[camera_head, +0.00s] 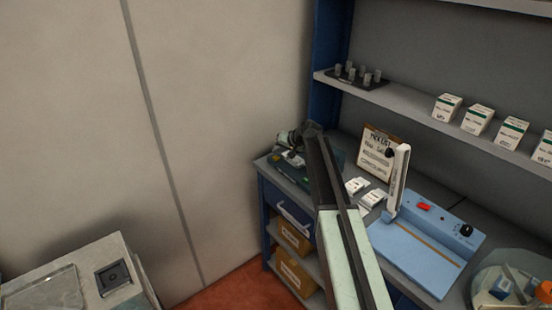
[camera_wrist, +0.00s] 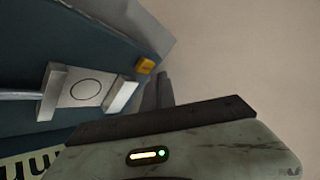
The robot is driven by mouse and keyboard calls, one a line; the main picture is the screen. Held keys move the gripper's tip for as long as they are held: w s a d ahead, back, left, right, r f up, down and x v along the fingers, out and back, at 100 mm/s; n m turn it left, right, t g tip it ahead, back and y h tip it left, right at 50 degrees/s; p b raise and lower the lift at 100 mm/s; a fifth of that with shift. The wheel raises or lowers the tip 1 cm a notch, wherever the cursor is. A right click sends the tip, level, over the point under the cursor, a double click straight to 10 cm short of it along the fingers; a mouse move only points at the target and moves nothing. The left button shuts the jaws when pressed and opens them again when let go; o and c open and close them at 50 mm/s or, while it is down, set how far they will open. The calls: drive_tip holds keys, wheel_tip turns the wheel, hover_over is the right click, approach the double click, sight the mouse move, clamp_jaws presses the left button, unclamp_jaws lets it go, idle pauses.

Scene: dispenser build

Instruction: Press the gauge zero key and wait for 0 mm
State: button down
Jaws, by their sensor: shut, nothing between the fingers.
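In the wrist view the gauge (camera_wrist: 120,50) is a dark blue-teal body with a pale plate marked with a circle (camera_wrist: 85,88) between two light metal jaws. A small orange-yellow key (camera_wrist: 147,66) sits near its edge. Part of a pale yellow-green display (camera_wrist: 32,164) with dark digits shows at lower left, cut off, so I cannot read the value. My gripper (camera_wrist: 163,88) is shut and empty, its dark fingertips close beside the key; I cannot tell if they touch it. In the head view my gripper (camera_head: 312,136) reaches over the bench's back left corner, and my arm hides part of that area.
A blue device with a red button (camera_head: 424,206) and a clear bowl (camera_head: 487,275) stand on the bench to the right. Small white boxes (camera_head: 357,185) and a pick-list board (camera_head: 376,152) are near my arm. A shelf (camera_head: 415,108) hangs above. A beige wall is at left.

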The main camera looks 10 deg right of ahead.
drive_tip(key=shift+f+b, duration=0.4)
drive_tip(key=shift+f, duration=0.05)
